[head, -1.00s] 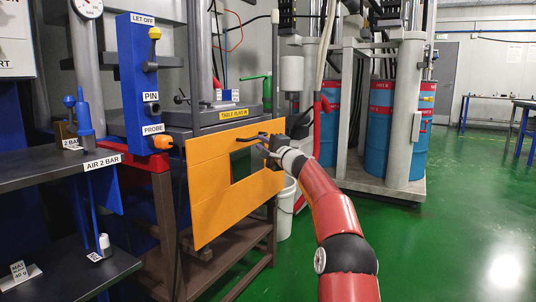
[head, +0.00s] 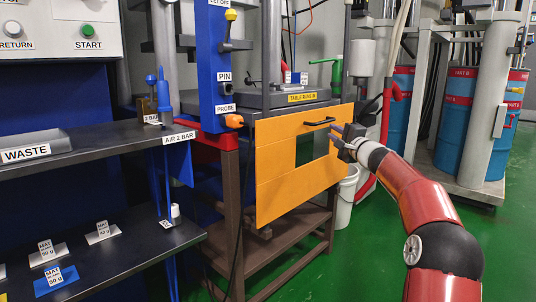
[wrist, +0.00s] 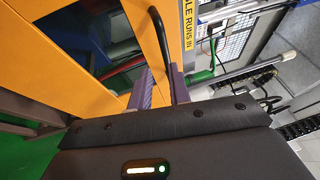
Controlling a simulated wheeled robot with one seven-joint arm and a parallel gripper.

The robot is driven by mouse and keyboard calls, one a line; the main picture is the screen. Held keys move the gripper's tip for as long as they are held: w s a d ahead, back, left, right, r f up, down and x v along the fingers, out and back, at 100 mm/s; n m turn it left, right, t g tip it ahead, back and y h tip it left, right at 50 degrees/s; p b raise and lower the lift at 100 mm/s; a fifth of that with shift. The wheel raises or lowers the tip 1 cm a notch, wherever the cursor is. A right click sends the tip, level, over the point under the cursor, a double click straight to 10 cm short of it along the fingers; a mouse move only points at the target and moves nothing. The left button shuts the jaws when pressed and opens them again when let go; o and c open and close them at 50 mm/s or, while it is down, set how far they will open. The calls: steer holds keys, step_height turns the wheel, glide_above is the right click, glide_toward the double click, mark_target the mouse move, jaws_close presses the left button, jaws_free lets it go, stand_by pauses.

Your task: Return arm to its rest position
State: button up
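My red arm reaches in from the lower right of the head view. My gripper (head: 338,134) is at the upper right of the orange guard panel (head: 275,190), just beside the right end of its black handle (head: 318,122). In the wrist view the two fingers (wrist: 162,88) stand parted with a narrow gap and nothing held between them. The black handle (wrist: 159,35) runs up beyond the fingertips there; whether a finger touches it I cannot tell.
At left are shelves with a waste tray (head: 35,143) and several labelled mats. A blue post (head: 212,70) stands left of the panel. A white bucket (head: 345,195) is behind the panel, and blue drums (head: 455,130) stand at right.

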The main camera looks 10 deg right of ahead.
steer(key=s+a+n+g+y, duration=0.2)
steer(key=s+a+n+g, duration=0.3)
steer(key=a, duration=0.9)
steer(key=s+a+f+n+g+h, duration=0.1)
steer(key=s+a+f+n+g, duration=0.15)
steer(key=s+a, duration=0.35)
steer(key=s+a+f+n+g, duration=0.1)
steer(key=s+a+f+n, duration=0.25)
steer(key=s, duration=0.55)
steer(key=s+d+f+n+g+h, duration=0.15)
steer(key=s+f, duration=0.35)
steer(key=s, duration=0.5)
steer(key=s+d+f+n+g+h, duration=0.1)
steer(key=s+f+g+h, duration=0.15)
steer(key=s+f, duration=0.6)
steer(key=s+d+f+n+g+h, duration=0.1)
steer(key=s+f+n+h, duration=0.15)
steer(key=s, duration=1.05)
step_height(320, 180, up, 12)
steer(key=d+p, duration=0.1)
steer(key=p, duration=1.2)
steer(key=shift+s+r+m, duration=0.25)
steer(key=shift+s+m, duration=0.05)
steer(key=shift+s, duration=0.15)
